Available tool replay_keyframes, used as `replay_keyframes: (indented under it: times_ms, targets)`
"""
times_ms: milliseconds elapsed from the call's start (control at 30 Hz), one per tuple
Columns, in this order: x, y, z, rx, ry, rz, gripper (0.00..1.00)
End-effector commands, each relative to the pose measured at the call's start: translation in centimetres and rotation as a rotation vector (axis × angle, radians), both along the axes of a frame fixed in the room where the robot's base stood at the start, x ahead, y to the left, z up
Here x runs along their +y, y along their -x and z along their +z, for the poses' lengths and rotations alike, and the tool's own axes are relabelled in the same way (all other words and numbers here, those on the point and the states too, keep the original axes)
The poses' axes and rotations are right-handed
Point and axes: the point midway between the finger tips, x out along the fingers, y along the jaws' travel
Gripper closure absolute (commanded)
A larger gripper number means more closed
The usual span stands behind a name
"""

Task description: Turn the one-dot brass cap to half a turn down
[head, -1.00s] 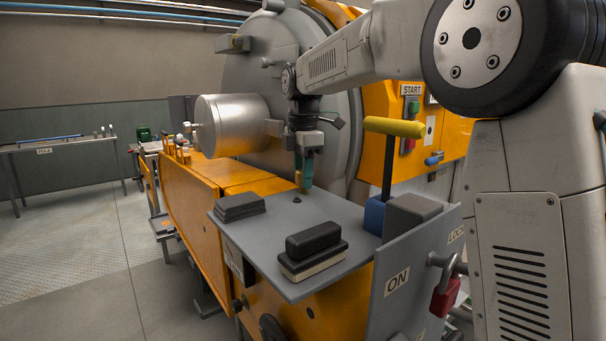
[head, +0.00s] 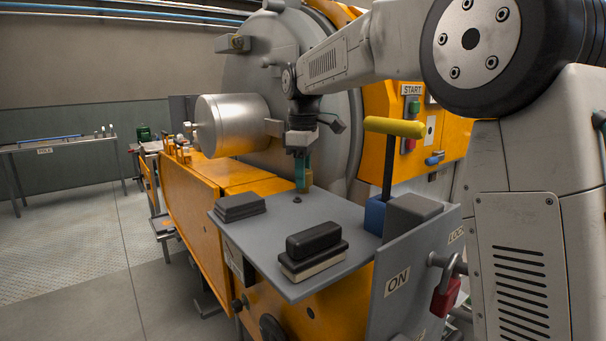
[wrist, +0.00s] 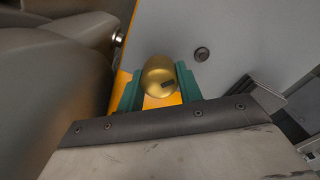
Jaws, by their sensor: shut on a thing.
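My gripper (wrist: 159,84) has teal fingers and is shut on a brass cap (wrist: 160,72), which sits between the fingertips in the wrist view. The cap's round end shows one dark mark toward its lower right. In the head view the cap (head: 304,182) shows below my gripper (head: 302,168), by the far edge of the grey panel (head: 262,262). Whatever lies under the cap is hidden, so I cannot tell how it is seated.
A dark round fitting (head: 297,199) is on the panel near the cap. Dark blocks (head: 240,207) and (head: 314,240) rest on the panel. A yellow-handled lever (head: 390,150) stands at right, and a large grey drum (head: 232,125) is behind at left.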

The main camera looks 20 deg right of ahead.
Motion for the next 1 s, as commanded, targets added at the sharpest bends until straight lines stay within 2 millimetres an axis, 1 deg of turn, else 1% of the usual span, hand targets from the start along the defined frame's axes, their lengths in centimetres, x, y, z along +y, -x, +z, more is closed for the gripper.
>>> replay_keyframes:
  times_ms: [1000]
  targets:
    - [-0.15,-0.06,0.06,0.000,0.000,-0.963,0.87]
